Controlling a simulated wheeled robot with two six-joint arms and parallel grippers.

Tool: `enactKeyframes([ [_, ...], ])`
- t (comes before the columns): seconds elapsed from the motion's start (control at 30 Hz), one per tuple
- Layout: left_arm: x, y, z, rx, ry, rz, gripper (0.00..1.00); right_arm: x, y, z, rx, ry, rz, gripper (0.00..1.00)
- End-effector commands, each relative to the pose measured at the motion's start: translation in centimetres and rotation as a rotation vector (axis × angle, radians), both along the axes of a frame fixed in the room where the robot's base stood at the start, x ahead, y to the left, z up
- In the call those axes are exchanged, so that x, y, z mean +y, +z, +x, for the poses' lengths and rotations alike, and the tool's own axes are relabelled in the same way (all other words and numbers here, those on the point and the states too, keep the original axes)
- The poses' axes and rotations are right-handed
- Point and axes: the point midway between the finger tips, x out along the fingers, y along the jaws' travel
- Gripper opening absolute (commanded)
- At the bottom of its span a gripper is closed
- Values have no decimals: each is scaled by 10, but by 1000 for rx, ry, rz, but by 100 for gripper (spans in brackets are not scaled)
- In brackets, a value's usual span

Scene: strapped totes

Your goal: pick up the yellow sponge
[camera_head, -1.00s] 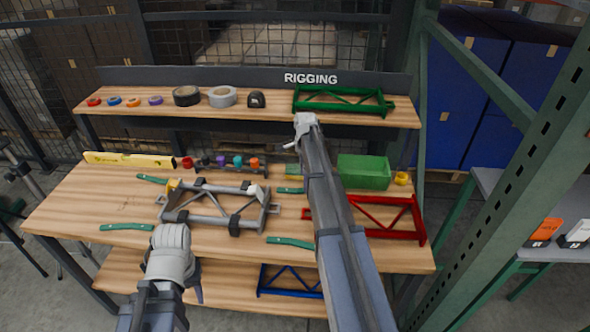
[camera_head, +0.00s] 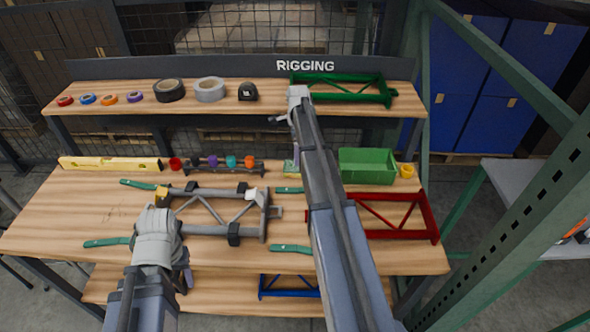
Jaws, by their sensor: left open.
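A small yellow-green piece (camera_head: 290,168) lies on the bench just left of my right forearm, which hides part of it. I cannot tell for sure that it is the sponge; no other sponge shows clearly. My left gripper (camera_head: 186,279) is open at the lower left, in front of the grey frame; its fingers are largely hidden by my wrist. My right arm reaches over the bench towards the upper shelf. Only a small part near its far end (camera_head: 281,119) shows, and its jaw state is hidden.
On the bench lie a yellow level (camera_head: 110,164), a grey frame (camera_head: 220,231), a red frame (camera_head: 390,236), a green bin (camera_head: 367,168) and several green-handled tools. The upper shelf (camera_head: 230,118) holds tape rolls and a green frame. A green upright (camera_head: 500,150) stands at the right.

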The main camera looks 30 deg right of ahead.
Motion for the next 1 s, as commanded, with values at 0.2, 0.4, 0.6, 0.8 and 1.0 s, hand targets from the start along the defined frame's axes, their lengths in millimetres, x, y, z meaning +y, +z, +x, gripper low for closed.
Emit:
enactKeyframes([
  [0.2,0,-21,0,0,0,0,50,1,-21,0,0,1,0,100],
  [0.4,0,-21,0,0,0,0,50,1,-21,0,0,1,0,100],
  [0.6,0,-39,0,0,0,0,50,4,-39,-1,0,1,0,100],
  [0.8,0,-65,0,0,0,0,50,6,-65,-1,0,1,0,100],
  [1.0,0,-72,0,0,0,0,50,6,-72,-1,0,0,-1,100],
])
